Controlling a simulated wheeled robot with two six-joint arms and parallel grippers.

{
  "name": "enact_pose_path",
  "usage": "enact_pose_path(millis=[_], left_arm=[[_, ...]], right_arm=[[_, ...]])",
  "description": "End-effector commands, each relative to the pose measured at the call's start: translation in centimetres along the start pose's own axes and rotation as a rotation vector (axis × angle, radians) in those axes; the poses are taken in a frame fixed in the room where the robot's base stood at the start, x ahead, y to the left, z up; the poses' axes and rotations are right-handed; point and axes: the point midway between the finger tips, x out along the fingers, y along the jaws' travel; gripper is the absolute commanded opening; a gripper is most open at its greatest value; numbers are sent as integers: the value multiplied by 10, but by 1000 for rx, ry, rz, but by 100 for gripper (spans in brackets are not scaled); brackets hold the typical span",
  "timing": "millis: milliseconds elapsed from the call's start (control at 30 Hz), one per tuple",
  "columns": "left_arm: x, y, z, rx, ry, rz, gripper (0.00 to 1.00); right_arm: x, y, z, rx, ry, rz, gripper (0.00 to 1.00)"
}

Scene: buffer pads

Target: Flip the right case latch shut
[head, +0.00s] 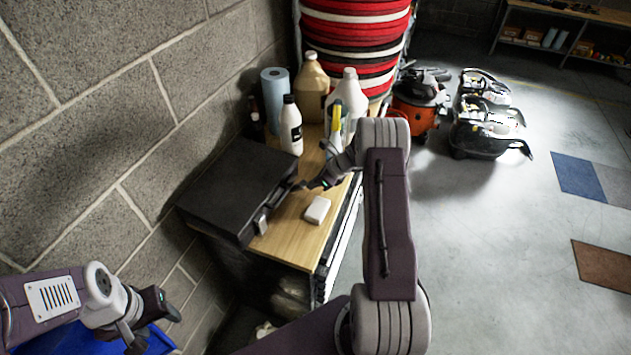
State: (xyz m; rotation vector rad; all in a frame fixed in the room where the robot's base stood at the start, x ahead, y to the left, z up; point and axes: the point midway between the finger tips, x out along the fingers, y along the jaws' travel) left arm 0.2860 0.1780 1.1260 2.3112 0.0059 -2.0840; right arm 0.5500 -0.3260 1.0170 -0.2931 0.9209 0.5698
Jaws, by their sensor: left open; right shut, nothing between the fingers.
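A black case (232,185) lies closed on the wooden bench top, against the block wall. A light grey latch (262,221) shows at the near end of its front edge. The right latch, toward the far end of that edge, is mostly hidden by my gripper, so its position cannot be told. My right gripper (301,186) is shut and empty, with its tips at or very close to the front of the case there. My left gripper (155,328) is open and empty at the lower left, well away from the case.
A white block (317,210) lies on the bench (284,243) in front of the case. Bottles, jugs (312,88) and a blue paper roll (275,97) stand behind it. Stacked red and black pads (355,30) rise at the back. A blue bin (95,341) is below my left gripper.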

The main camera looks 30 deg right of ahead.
Motion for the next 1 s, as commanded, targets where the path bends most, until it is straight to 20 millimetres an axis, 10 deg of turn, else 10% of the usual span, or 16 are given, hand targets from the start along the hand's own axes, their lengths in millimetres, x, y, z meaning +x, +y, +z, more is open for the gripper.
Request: enact_pose_path(millis=[400, 1000], left_arm=[[-61, 1, -6, 0, 0, 0, 53], [-72, 1, -7, 0, 0, 0, 53]], right_arm=[[-12, 0, 37, -2, 126, 0, 0], [-18, 0, 47, -1, 125, -1, 0]])
